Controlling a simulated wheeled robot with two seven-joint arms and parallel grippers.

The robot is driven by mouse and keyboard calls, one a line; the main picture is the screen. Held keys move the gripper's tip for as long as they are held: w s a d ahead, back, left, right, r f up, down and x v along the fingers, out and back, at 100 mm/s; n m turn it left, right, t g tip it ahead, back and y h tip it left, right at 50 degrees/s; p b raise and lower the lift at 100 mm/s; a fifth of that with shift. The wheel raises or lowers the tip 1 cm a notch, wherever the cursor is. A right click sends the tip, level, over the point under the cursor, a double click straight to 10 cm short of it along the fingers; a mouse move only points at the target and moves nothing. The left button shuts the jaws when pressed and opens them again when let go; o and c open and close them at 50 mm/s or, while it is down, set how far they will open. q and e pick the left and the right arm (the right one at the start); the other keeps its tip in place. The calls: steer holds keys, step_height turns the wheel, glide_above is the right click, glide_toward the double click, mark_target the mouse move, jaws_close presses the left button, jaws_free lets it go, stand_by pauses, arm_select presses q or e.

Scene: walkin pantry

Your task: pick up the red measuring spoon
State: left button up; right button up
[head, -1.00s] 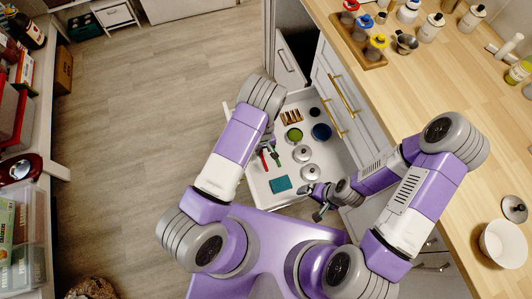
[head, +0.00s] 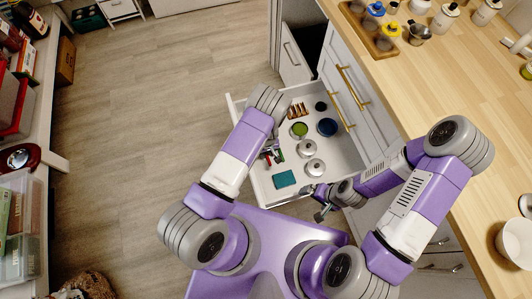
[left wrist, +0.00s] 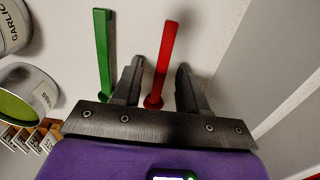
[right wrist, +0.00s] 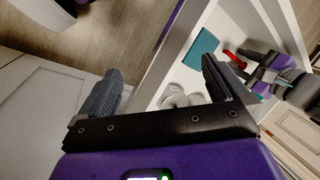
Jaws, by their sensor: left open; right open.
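The red measuring spoon (left wrist: 164,62) lies in the white open drawer (head: 338,166), its handle running between the open fingers of my left gripper (left wrist: 158,85) in the left wrist view. The fingers do not visibly press on it. In the head view my left gripper (head: 272,154) is low over the drawer's left side and mostly covers the spoon. A red piece (right wrist: 234,60) also shows beside my left gripper in the right wrist view. My right gripper (right wrist: 160,90) is open and empty near the drawer's front right corner.
A green measuring spoon (left wrist: 104,52) lies just left of the red one. The wooden counter (head: 440,90) stands at right; open floor is left.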

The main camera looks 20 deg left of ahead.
arm_select(q)
steer(key=shift+c, duration=0.4)
jaws_close()
